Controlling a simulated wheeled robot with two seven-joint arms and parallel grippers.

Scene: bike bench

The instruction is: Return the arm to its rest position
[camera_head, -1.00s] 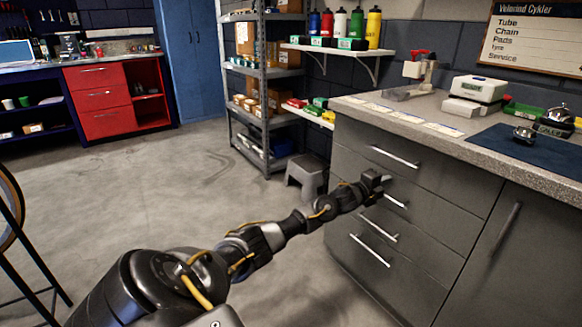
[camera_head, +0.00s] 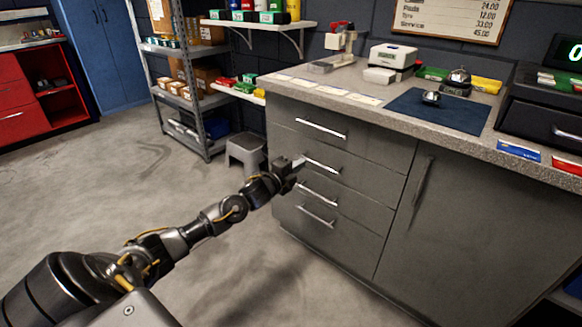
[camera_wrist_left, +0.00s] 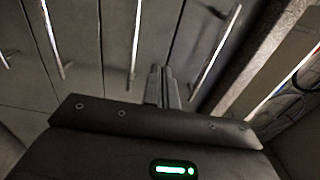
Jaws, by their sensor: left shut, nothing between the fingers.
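My left arm reaches in from the lower left in the head view. Its gripper (camera_head: 295,162) is shut and empty, in front of the grey drawer cabinet (camera_head: 345,185), near the second drawer handle from the top (camera_head: 322,164). I cannot tell from the head view whether it touches that handle. In the left wrist view the closed fingers (camera_wrist_left: 162,88) point at the drawer fronts, between two metal handles, with no handle between them. The drawers look closed. My right gripper is not in view.
The grey worktop (camera_head: 390,108) above the drawers holds a blue mat (camera_head: 440,110), a white box (camera_head: 393,56) and a black till (camera_head: 545,105). A grey step stool (camera_head: 245,150) and a metal shelf rack (camera_head: 185,90) stand behind. The floor at left is clear.

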